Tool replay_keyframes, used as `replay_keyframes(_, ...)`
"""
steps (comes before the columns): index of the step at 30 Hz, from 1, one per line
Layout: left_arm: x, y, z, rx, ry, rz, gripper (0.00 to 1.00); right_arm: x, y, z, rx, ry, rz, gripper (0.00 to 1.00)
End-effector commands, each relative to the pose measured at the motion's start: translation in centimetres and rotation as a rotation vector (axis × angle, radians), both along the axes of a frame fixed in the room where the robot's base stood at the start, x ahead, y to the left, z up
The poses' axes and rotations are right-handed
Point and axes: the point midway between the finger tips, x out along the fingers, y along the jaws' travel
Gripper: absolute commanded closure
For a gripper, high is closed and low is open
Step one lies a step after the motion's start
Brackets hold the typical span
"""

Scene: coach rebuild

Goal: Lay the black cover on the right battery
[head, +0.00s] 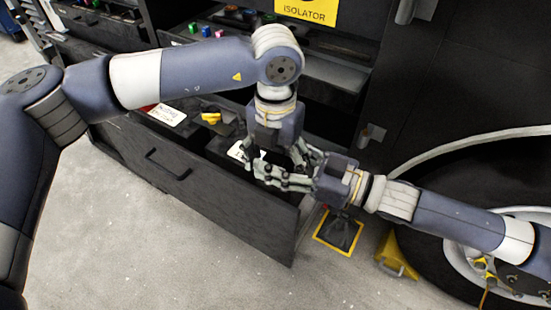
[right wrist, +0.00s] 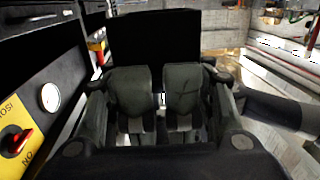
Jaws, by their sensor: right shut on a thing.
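My right gripper (head: 272,176) comes in from the right over the open drawer. In the right wrist view its fingers (right wrist: 157,95) are shut on a flat black panel, the black cover (right wrist: 152,42). I cannot make out the cover against the dark drawer in the head view. My left gripper (head: 280,158) points down right beside the right gripper's fingers; the overlap hides whether it is open. A dark box with a white label, which looks like the right battery (head: 236,151), sits in the drawer left of the grippers, partly hidden.
The open drawer's front panel (head: 190,185) borders the floor. Another white label with red (head: 166,115) and a yellow part (head: 211,118) lie farther left. A yellow-edged floor hatch (head: 339,231), a yellow wedge (head: 397,256) and a wheel (head: 430,245) are at right. Floor in front is clear.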

Motion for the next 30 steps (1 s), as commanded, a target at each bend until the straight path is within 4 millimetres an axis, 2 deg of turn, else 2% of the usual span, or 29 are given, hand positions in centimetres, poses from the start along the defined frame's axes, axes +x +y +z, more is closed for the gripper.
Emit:
replay_keyframes(1, 0.0, 0.0, 0.0, 0.0, 0.0, 0.0, 0.36, 0.0, 0.0, 0.0, 0.0, 0.0, 0.0, 0.73)
replay_keyframes(6, 0.0, 0.0, 0.0, 0.0, 0.0, 0.0, 0.73, 0.0, 0.0, 0.0, 0.0, 0.0, 0.0, 0.73)
replay_keyframes(9, 0.0, 0.0, 0.0, 0.0, 0.0, 0.0, 0.74, 0.0, 0.0, 0.0, 0.001, 0.0, 0.0, 0.73)
replay_keyframes(10, 0.0, 0.0, 0.0, 0.0, 0.0, 0.0, 0.74, 0.0, 0.0, 0.1, 0.001, 0.0, 0.0, 0.44)
replay_keyframes(12, 0.0, 0.0, 0.0, 0.0, 0.0, 0.0, 0.74, 0.0, 0.0, 0.1, 0.001, 0.0, 0.0, 0.28)
replay_keyframes(23, 0.0, 0.0, 0.0, 0.0, 0.0, 0.0, 0.74, 0.0, 0.0, 0.0, 0.0, 0.0, 0.0, 0.27)
replay_keyframes(26, 0.0, 0.0, 0.0, 0.0, 0.0, 0.0, 0.74, -0.2, -0.5, 0.0, 0.0, 0.0, -0.001, 0.27)
replay_keyframes(30, 0.0, 0.0, 0.0, 0.0, 0.0, 0.0, 0.74, -0.9, -1.9, -0.1, -0.003, 0.001, -0.003, 0.27)
